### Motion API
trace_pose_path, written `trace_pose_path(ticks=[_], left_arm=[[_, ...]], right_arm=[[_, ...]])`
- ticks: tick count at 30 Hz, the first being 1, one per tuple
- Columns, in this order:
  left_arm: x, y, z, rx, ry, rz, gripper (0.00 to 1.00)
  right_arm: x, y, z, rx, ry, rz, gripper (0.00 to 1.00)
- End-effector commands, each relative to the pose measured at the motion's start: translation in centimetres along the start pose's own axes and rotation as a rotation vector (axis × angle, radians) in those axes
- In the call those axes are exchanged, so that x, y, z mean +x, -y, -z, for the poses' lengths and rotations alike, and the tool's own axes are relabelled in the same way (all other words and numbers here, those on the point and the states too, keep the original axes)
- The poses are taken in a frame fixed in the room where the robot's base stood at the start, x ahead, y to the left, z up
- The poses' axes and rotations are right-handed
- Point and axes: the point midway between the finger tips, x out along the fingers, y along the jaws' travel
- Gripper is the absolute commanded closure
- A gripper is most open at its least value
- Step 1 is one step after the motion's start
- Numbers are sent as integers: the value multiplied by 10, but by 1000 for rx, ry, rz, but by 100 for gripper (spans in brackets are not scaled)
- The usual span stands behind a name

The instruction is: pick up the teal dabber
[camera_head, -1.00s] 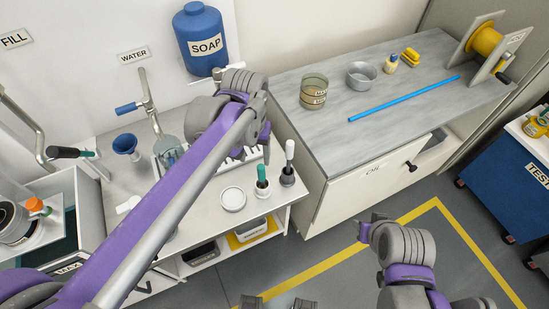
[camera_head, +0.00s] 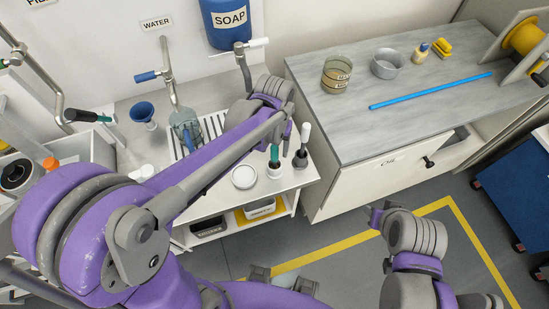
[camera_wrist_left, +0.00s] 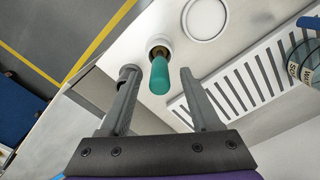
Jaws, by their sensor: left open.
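The teal dabber (camera_head: 274,154) stands in a small holder (camera_head: 275,171) near the front right edge of the white counter. In the left wrist view its teal handle (camera_wrist_left: 159,77) points toward the camera, with the holder around its base. My left gripper (camera_wrist_left: 157,73) is open, its fingers on either side of the handle's line of sight. I cannot tell whether the fingertips reach its depth. In the head view my left gripper (camera_head: 286,134) is just above and beside the dabber, partly hidden by its own arm. My right gripper (camera_head: 376,213) hangs over the floor, its jaws unclear.
A white-topped dabber (camera_head: 305,133) in a dark holder stands close to the right. A round white dish (camera_head: 244,176) lies to the left. A slotted drain rack (camera_head: 212,124), a blue funnel (camera_head: 144,114) and the water tap (camera_head: 168,73) are behind. The grey bench (camera_head: 400,125) adjoins on the right.

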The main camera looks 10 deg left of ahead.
Motion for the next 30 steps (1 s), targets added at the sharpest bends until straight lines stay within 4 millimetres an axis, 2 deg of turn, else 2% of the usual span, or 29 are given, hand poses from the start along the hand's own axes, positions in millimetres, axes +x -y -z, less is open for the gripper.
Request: trace_pose_path(ticks=[3, 10, 20, 21, 30], left_arm=[[9, 0, 0, 0, 0, 0, 36], [10, 0, 0, 0, 0, 0, 38], [9, 0, 0, 0, 0, 0, 98], [9, 0, 0, 0, 0, 0, 100], [9, 0, 0, 0, 0, 0, 100]], right_arm=[[1, 0, -1, 0, 1, 0, 61], [1, 0, -1, 0, 1, 0, 61], [1, 0, -1, 0, 1, 0, 61], [1, 0, -1, 0, 1, 0, 61], [1, 0, -1, 0, 1, 0, 61]])
